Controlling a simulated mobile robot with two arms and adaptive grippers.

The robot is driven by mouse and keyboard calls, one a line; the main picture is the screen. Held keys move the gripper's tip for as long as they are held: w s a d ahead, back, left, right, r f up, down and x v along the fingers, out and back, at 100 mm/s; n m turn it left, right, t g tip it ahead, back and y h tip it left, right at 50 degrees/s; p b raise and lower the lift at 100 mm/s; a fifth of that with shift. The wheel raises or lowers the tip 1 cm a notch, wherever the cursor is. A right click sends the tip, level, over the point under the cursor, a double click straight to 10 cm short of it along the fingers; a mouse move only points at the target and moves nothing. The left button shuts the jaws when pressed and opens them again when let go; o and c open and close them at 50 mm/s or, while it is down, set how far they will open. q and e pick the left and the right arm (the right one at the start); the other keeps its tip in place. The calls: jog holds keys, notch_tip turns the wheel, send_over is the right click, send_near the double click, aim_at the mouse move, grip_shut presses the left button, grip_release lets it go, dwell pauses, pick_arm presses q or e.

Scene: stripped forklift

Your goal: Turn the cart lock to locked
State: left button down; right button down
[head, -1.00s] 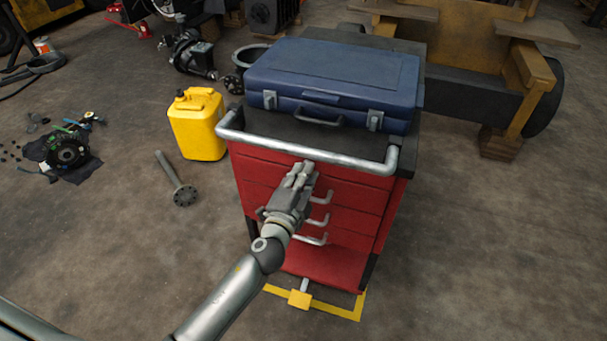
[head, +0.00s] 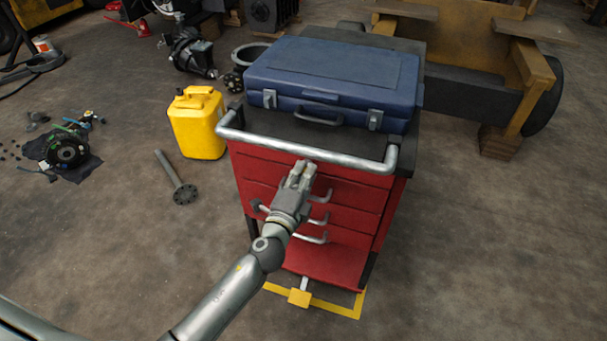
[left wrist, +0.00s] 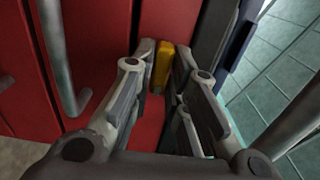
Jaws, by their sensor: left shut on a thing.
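The red tool cart (head: 345,195) stands in the middle of the head view. My left gripper (head: 299,173) is in front of its upper drawers, below the silver push handle (head: 300,148). In the left wrist view, a small yellow piece (left wrist: 163,66), which looks like the cart lock's lever, lies between the fingertips against the red cart face (left wrist: 105,40). The left gripper is shut on it. The yellow piece is hidden behind the gripper in the head view, and its locked or unlocked setting cannot be read. My right gripper is not in view.
A blue case (head: 335,75) lies on the cart top. A yellow pedal (head: 299,298) sticks out at the cart's base, by yellow floor marking. A yellow jerrycan (head: 198,125) and a flanged shaft (head: 177,178) are on the floor left of the cart.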

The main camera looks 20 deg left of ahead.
pick_arm(q)
jog(key=c, duration=1.5)
grip_release()
jog(key=shift+s, duration=0.1)
jog(key=s, duration=1.1)
jog(key=shift+s+a, duration=0.2)
jog(key=shift+s, duration=0.15)
jog(key=s+a+f+n+g+p, duration=0.1)
jog(key=s+f+n+g, duration=0.25)
jog(key=f, duration=1.15)
jog(key=s+a+f+n+g+p, duration=0.1)
jog(key=s+f+n+g, duration=0.3)
jog(key=f, duration=1)
jog(key=s+a+f+n+g, duration=0.1)
jog(key=s+f+n+g, duration=0.2)
jog(key=s+f, duration=0.3)
jog(key=s+a+f+n+g+p, duration=0.1)
jog(key=s+f, duration=0.6)
jog(key=s, duration=0.8)
jog(key=s+a+f+n+g+p, duration=0.1)
jog(key=s+f+n+g, duration=0.3)
jog(key=s, duration=0.6)
jog(key=shift+s+a+f+n+g+y, duration=0.1)
jog(key=shift+a+f+n+g+y, duration=0.1)
jog(key=shift+a+f+g, duration=0.35)
jog(key=shift+s+a+f+n+g+y, duration=0.1)
jog(key=shift+a+f+n+g, duration=0.1)
jog(key=shift+f, duration=0.5)
